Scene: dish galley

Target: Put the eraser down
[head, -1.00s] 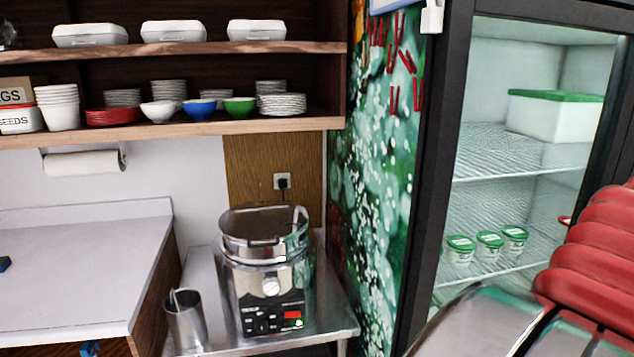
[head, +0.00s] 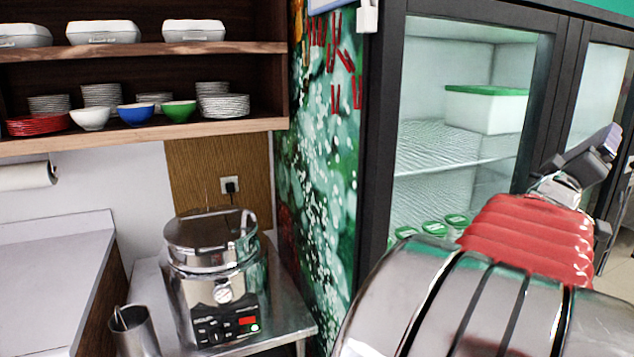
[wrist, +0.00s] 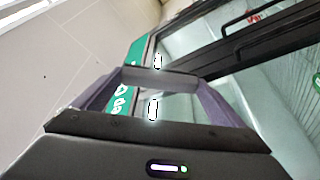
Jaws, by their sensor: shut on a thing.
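My gripper (head: 598,150) is at the right edge of the head view, raised in front of the glass-door fridge at the end of my red-sleeved arm. In the wrist view, its two dark purple-grey fingers reach up from the dark palm. A grey bar (wrist: 160,79) spans the gap between the fingertips; it looks like the eraser, held edge-on. In the head view the eraser is too small and mixed with the fingers to make out clearly. No surface touches it in either view.
The glass-door fridge (head: 380,150) stands close by, with a green-lidded box (head: 485,108) and several green-lidded tubs inside. A steel pot cooker (head: 212,275) stands on a metal table. A white counter (head: 45,270) at the left looks clear in its visible part.

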